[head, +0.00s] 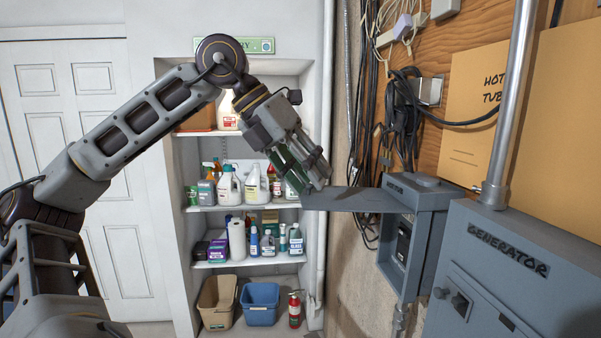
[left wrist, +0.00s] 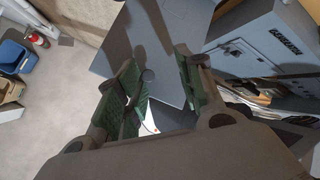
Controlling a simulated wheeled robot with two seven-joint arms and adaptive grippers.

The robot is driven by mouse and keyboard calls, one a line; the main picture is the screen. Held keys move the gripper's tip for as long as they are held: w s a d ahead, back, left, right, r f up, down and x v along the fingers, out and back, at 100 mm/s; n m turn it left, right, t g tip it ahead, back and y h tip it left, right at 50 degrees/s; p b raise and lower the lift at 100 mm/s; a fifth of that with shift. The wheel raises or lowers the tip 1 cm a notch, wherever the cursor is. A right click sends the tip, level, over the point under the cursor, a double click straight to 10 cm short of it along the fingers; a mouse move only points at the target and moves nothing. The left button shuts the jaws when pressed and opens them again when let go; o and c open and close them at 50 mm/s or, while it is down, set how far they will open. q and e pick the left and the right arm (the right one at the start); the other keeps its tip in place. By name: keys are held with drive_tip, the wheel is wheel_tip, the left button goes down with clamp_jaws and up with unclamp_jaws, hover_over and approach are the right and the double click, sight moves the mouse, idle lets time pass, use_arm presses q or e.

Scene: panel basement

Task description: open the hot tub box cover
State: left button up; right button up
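The hot tub box (head: 408,235) is a small grey box on the wall, with a breaker inside showing. Its grey cover (head: 350,200) is swung up and sticks out about level from the top of the box, to the left. My left gripper (head: 318,178) is just above the cover's outer end; I cannot tell whether it touches. In the left wrist view my left gripper (left wrist: 158,95) has its green-padded fingers apart, with the grey cover (left wrist: 165,45) beyond and between them. My right gripper is not in view.
A larger grey generator box (head: 510,270) with a metal conduit (head: 512,100) stands at the right. Black cables (head: 400,110) hang on the wall behind. Shelves of bottles (head: 250,185) stand at the back, with bins (head: 259,303) and a red extinguisher (head: 295,310) below.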

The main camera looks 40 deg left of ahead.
use_arm(q)
drive_tip(key=shift+w+a+r, duration=0.1)
drive_tip(key=shift+w, duration=0.15)
drive_tip(key=shift+a+r, duration=0.1)
drive_tip(key=shift+r, duration=0.15)
drive_tip(key=shift+w+a+r, duration=0.15)
drive_tip(key=shift+w+r, duration=0.2)
drive_tip(key=shift+w, duration=0.05)
drive_tip(key=s+f+v, duration=0.1)
drive_tip(key=s+v, duration=0.1)
drive_tip(key=v, duration=0.9)
drive_tip(key=shift+r, duration=0.25)
drive_tip(key=shift+w, duration=0.1)
